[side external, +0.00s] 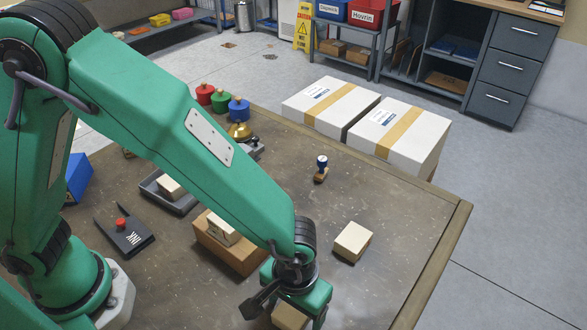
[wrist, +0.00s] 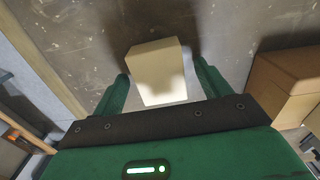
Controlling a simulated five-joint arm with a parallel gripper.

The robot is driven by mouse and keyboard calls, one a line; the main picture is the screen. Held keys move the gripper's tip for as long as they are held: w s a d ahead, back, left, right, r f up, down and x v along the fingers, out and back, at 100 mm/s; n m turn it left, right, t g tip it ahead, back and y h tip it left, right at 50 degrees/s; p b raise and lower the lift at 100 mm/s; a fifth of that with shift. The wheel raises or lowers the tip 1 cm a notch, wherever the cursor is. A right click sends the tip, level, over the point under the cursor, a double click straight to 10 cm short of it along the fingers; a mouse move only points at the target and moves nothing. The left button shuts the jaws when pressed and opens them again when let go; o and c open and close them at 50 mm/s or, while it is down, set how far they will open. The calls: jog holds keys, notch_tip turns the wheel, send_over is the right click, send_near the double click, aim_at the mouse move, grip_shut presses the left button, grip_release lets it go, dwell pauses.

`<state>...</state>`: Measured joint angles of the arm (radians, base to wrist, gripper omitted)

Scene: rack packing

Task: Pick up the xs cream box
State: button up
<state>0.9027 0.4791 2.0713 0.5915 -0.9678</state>
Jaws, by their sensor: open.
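A small cream box (wrist: 157,66) lies on the table between the two fingers of my gripper (wrist: 160,72) in the wrist view. The fingers are apart, with a gap to the box on each side. In the side view, my gripper (side external: 292,303) points down over a box (side external: 287,318) at the bottom edge, largely hidden by the gripper. Other cream boxes show there: one (side external: 352,242) on the bare table to the right, one (side external: 223,228) on a brown box, and one (side external: 171,187) in a grey tray. I cannot tell by label which is xs.
The brown box (side external: 230,248) stands left of my gripper; it also shows at the right of the wrist view (wrist: 284,85). A stamp (side external: 321,168), the grey tray (side external: 180,203) and a dark device with a red knob (side external: 123,232) are farther off.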

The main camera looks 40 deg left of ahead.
jog(key=shift+f, duration=0.35)
jog(key=c, duration=1.1)
jog(key=shift+r, duration=0.2)
jog(key=shift+r, duration=4.85)
